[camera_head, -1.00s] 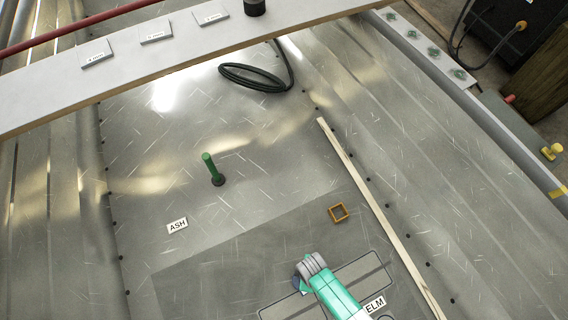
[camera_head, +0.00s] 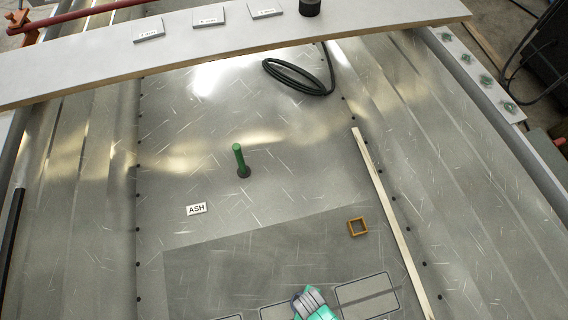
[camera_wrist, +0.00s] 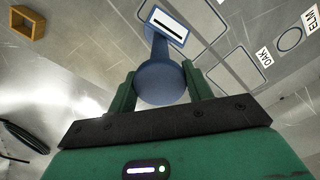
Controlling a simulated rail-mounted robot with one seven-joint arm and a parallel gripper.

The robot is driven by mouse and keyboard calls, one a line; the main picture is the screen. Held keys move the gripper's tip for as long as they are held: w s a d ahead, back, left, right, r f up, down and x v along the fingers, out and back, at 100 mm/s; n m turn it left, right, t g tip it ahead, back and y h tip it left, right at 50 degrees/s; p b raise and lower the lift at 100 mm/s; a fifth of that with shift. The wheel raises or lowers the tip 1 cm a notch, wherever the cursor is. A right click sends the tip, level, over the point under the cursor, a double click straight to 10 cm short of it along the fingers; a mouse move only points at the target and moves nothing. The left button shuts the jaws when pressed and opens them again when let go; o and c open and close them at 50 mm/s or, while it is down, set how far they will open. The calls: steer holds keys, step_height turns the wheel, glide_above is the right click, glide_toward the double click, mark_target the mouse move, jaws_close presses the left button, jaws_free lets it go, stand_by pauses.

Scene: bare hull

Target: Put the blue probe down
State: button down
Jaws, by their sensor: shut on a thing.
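The blue probe (camera_wrist: 160,84) is between the two green fingers of my gripper (camera_wrist: 159,72) in the wrist view. The gripper is shut on its rounded part, and a narrower blue part extends up the picture to a blue-edged white plate with a black bar (camera_wrist: 168,26). Whether the probe touches the surface beneath cannot be told. In the head view my gripper (camera_head: 308,303) is at the bottom edge, over the darker panel (camera_head: 265,262), and its fingers are mostly hidden.
Outlined areas (camera_head: 367,295) mark the panel; ELM (camera_wrist: 311,17) and OAK (camera_wrist: 264,57) labels show in the wrist view. An orange square frame (camera_head: 357,227), pale strip (camera_head: 390,215) and black cable coil (camera_head: 297,77) lie around.

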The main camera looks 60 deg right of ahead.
steer(key=s+a+b, duration=0.1)
steer(key=a, duration=0.6)
steer(key=shift+s+f, duration=0.15)
steer(key=shift+f, duration=0.15)
steer(key=f+b, duration=0.3)
steer(key=shift+a+f, duration=0.3)
steer(key=shift+a, duration=0.05)
steer(key=shift+f, duration=0.1)
steer(key=c, duration=0.6)
jaws_free()
